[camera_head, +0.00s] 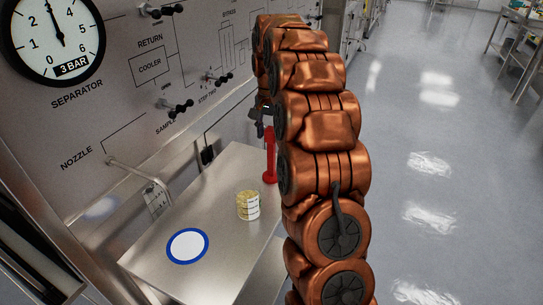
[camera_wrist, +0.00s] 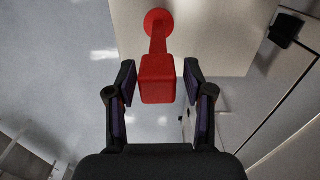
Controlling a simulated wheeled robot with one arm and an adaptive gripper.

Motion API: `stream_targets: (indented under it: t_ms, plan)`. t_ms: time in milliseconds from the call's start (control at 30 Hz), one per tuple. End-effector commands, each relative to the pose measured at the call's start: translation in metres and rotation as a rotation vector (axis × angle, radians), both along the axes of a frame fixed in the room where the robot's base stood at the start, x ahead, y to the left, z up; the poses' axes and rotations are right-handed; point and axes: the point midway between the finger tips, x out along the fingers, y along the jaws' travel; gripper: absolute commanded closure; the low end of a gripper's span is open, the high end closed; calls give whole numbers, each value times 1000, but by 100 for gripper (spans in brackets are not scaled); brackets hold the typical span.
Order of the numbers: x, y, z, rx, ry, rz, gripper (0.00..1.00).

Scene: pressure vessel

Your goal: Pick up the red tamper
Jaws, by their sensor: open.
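The red tamper (camera_head: 269,158) stands upright at the right edge of the steel shelf, partly hidden behind my copper arm in the head view. In the wrist view, the tamper's square block end (camera_wrist: 158,79) is closest to the camera, and its thin stem runs to a round red base on the shelf (camera_wrist: 215,30). My gripper (camera_wrist: 160,88) is open, with one dark finger on each side of the block. Gaps show between the block and both fingers. In the head view, only part of my gripper (camera_head: 257,118) shows beside the arm, above the tamper.
The steel shelf (camera_head: 150,255) also holds a small stack of pale yellow discs (camera_head: 248,205) and a blue-ringed white disc (camera_head: 187,246). A panel with a pressure gauge (camera_head: 52,38), valve handles and a nozzle pipe (camera_head: 135,172) stands behind. Open floor (camera_head: 440,150) lies to the right.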

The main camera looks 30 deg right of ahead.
Motion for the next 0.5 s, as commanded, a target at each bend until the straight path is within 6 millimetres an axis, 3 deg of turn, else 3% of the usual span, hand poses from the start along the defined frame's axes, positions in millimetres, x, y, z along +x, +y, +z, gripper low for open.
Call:
stream_targets:
  t_ms: [500]
  plan:
    - [-1, -5, -49, 1, 3, -3, 48]
